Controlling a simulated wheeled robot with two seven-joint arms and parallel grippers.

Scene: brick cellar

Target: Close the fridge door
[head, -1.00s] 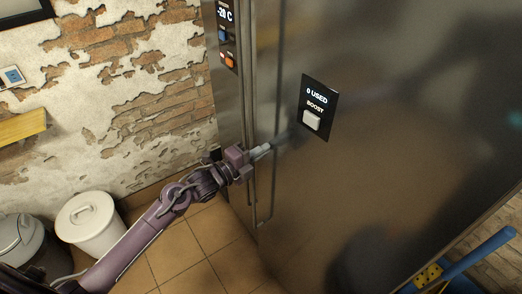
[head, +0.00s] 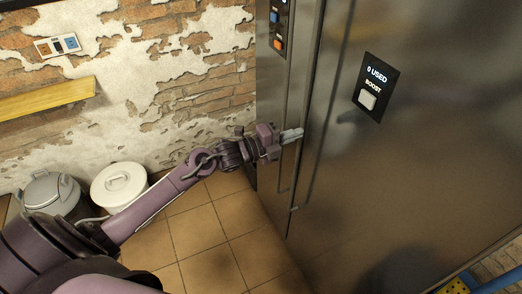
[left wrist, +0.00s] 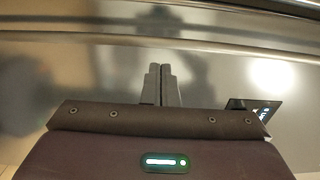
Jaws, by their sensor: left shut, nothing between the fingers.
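The steel fridge door (head: 425,165) fills the right of the head view, with a black "0 USED BOOST" panel (head: 376,86) on it. A long upright handle bar (head: 311,110) runs near its left edge, beside a narrower steel front. My left gripper (head: 298,134) is shut and empty, its fingertips at the front by the handle bars. In the left wrist view the closed fingers (left wrist: 160,82) point at the reflective steel, with a bar crossing above them. I cannot tell whether they touch, or whether the door is fully closed. My right gripper is not in view.
A white lidded bin (head: 118,186) and a grey lidded bin (head: 52,194) stand by the peeling brick wall. A yellow shelf (head: 45,98) juts from the wall. Open tiled floor (head: 215,240) lies before the fridge. A blue and yellow object (head: 495,283) is at bottom right.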

